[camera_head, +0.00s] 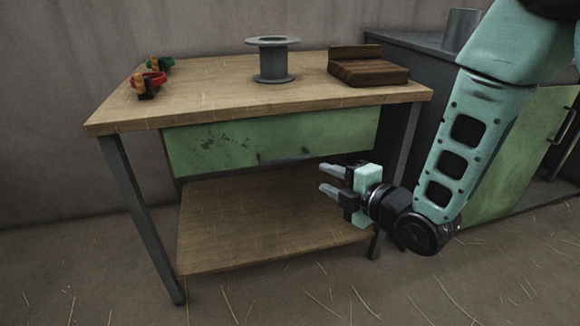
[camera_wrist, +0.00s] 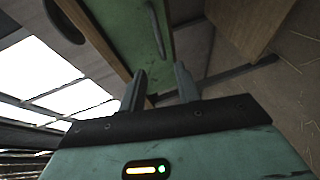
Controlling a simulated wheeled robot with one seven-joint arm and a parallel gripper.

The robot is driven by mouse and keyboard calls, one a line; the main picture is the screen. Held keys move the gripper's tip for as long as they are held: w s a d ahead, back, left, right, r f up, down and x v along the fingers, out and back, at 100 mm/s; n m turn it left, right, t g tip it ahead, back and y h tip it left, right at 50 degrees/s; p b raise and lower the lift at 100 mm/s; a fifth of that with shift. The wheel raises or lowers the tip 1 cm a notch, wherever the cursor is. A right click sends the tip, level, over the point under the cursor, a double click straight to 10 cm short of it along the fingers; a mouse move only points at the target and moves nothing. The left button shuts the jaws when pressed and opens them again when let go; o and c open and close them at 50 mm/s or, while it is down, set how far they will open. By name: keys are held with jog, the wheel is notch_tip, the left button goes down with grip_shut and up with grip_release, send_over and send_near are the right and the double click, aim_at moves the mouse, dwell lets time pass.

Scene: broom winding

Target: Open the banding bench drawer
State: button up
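The banding bench (camera_head: 110,118) has a pale wooden top and dark metal legs. Its green drawer (camera_head: 215,147) sits under the top and looks shut, with a dark bar handle (camera_head: 284,157) low on its front. My gripper (camera_head: 325,179) is in front of the bench, to the right of and a little below the handle in the head view. Its two fingers are apart with nothing between them. In the wrist view the drawer front (camera_wrist: 120,28) and its handle (camera_wrist: 155,28) show beyond the open fingertips (camera_wrist: 160,72), apart from them.
On the bench top stand a grey spool (camera_head: 273,62), a brown wooden block (camera_head: 368,71) and red and green clamp-like items (camera_head: 148,84). A lower shelf (camera_head: 250,225) is bare. A dark-topped green cabinet (camera_head: 510,165) stands at right. Straw lies on the floor.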

aim_at(287, 161)
jog(key=b+x, duration=0.3)
jog(key=x, duration=1.2)
jog(key=shift+w+a+f, duration=0.1)
jog(key=shift+w+a, duration=0.15)
grip_shut()
